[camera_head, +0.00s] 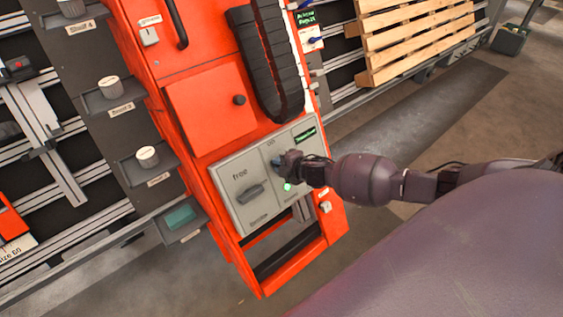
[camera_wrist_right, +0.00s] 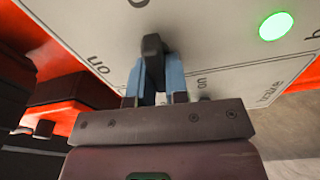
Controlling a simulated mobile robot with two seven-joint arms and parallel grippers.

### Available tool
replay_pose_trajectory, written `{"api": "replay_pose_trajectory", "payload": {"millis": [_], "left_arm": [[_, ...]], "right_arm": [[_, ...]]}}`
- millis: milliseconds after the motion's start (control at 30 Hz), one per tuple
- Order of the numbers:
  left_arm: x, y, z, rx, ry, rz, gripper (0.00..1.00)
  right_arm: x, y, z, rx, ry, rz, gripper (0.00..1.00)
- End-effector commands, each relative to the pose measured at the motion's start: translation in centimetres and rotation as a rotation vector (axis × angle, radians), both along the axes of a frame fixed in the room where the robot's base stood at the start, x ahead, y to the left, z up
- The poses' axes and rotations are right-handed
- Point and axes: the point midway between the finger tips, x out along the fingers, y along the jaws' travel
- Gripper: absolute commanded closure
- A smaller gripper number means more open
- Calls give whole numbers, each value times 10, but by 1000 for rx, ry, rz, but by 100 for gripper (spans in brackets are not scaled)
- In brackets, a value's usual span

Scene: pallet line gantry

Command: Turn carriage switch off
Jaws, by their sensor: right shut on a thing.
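A grey control panel (camera_head: 262,170) sits on the orange gantry carriage. A dark switch knob (camera_wrist_right: 152,47) on its right half shows in the right wrist view, with "on" printed to its left; other lettering is only partly readable. My right gripper (camera_head: 287,163) is at this knob, and its blue fingers (camera_wrist_right: 159,68) are shut on it. The gripper hides most of the knob in the head view. A green light (camera_head: 287,186) glows below the gripper; it also shows in the right wrist view (camera_wrist_right: 275,26). My left gripper is not in view.
A second grey knob (camera_head: 251,194) sits on the panel's left half, under the word "free". An orange door (camera_head: 210,108) and a black cable chain (camera_head: 268,65) are above. Shelves with knobs (camera_head: 148,156) stand left. A wooden pallet (camera_head: 412,35) lies at upper right.

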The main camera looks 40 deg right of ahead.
Motion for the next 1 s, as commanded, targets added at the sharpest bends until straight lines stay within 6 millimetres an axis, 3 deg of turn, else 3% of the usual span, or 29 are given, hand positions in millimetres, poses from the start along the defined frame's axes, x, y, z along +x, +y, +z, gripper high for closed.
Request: {"api": "replay_pose_trajectory", "payload": {"millis": [800,833,1000], "left_arm": [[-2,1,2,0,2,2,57],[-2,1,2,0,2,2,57],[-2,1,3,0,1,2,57]], "right_arm": [[-1,-1,-2,-113,-7,59,100],[-1,-1,-2,-113,-7,59,83],[-1,0,-2,-111,-8,58,60]]}}
